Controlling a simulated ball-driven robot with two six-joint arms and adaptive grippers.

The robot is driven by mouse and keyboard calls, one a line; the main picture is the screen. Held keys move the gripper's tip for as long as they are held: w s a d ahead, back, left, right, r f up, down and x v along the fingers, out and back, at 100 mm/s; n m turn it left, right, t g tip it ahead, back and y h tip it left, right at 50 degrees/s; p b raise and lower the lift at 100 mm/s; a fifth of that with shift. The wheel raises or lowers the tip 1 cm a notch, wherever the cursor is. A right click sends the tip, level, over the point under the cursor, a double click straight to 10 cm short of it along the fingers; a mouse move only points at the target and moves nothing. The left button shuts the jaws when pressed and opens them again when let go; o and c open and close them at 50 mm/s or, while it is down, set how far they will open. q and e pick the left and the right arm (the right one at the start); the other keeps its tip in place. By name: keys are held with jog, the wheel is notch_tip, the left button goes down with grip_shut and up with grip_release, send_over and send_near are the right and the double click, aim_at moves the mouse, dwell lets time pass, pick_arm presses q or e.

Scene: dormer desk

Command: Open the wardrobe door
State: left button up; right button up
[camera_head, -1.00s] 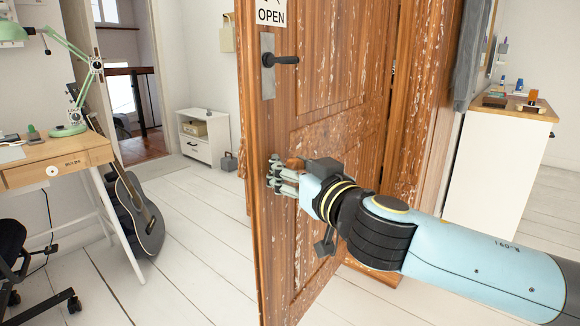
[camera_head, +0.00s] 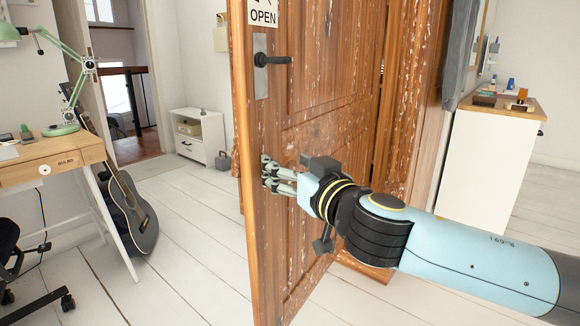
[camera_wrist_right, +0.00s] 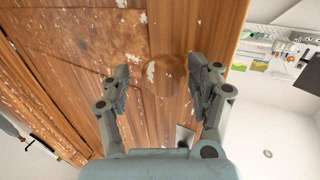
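The wardrobe door (camera_head: 318,95) is brown wood with flaking paint, standing swung out from the wardrobe (camera_head: 412,110). Gaps show on both sides of the knob. The knob cannot be made out in the head view. My left gripper is out of view.
A white cabinet (camera_head: 480,165) with small items on top stands at the right. A desk (camera_head: 60,155) with a green lamp and a guitar (camera_head: 133,208) are at the left. A low white cabinet (camera_head: 198,138) stands behind. White floorboards (camera_head: 185,260) left of the door are clear.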

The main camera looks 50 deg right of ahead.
jog(key=shift+s+a+f, duration=0.1)
jog(key=shift+s, duration=0.05)
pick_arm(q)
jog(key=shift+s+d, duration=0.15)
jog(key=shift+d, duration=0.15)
pick_arm(e)
jog(key=v, duration=1.1)
jog(key=shift+s, duration=0.35)
jog(key=shift+w, duration=0.1)
